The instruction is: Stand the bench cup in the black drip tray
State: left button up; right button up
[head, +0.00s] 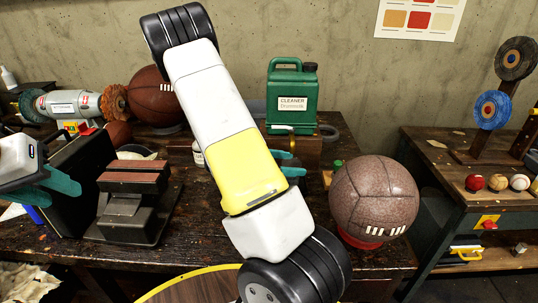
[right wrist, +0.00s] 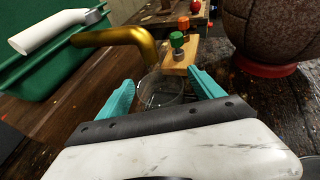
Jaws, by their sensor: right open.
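A small clear cup (right wrist: 165,92) stands between the fingers of my right gripper (right wrist: 162,80) in the right wrist view. The gripper is open around it, and its body hides the cup's near, lower part. In the head view my right arm hides the cup, and only the teal fingers of the right gripper (head: 291,163) show. My left gripper (head: 55,186) is at the left edge, near a black case; its jaw gap is unclear. I cannot make out the black drip tray for certain; a low black base (head: 155,228) under a block with brown tops is at the left.
A brass bent pipe (right wrist: 125,37) and a wooden block with red and green knobs (right wrist: 182,57) are just behind the cup. A green cleaner canister (head: 291,100) stands at the back. A brown ball (head: 373,198) sits on a red ring at the right.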

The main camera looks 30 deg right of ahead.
jog(key=v, duration=1.1)
jog(key=s+a+r+m+t+y, duration=0.7)
jog(key=s+a+r+m+y, duration=0.8)
jog(key=r, duration=0.3)
jog(key=shift+s+m+t+y, duration=0.3)
jog(key=shift+m+y, duration=0.2)
jog(key=shift+y, duration=0.1)
jog(key=shift+r, duration=0.1)
